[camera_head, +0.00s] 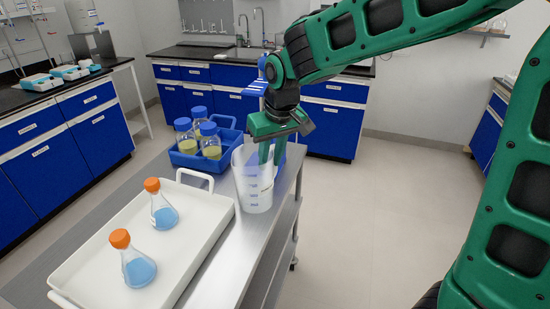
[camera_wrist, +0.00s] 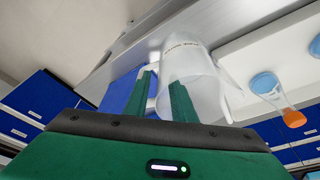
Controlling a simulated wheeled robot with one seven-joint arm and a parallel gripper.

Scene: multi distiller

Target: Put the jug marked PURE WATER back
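The jug (camera_head: 252,190) is a translucent white beaker-like vessel with blue marks. It stands upright at the right edge of the metal trolley top. In the wrist view the jug (camera_wrist: 190,68) shows small dark lettering on its wall, too small to read surely. My gripper (camera_head: 271,158) points down at the jug's right side, by its handle. In the wrist view my gripper's green fingertips (camera_wrist: 162,82) are apart, with the pale handle side of the jug between them. I cannot see clear contact on both sides of the handle.
A white tray (camera_head: 200,262) holds two orange-capped flasks (camera_head: 165,212) (camera_head: 138,268) of blue liquid, close left of the jug. A blue crate (camera_head: 190,161) with several blue-capped bottles is behind. Blue-fronted benches (camera_head: 330,125) line the room; the floor right of the trolley is clear.

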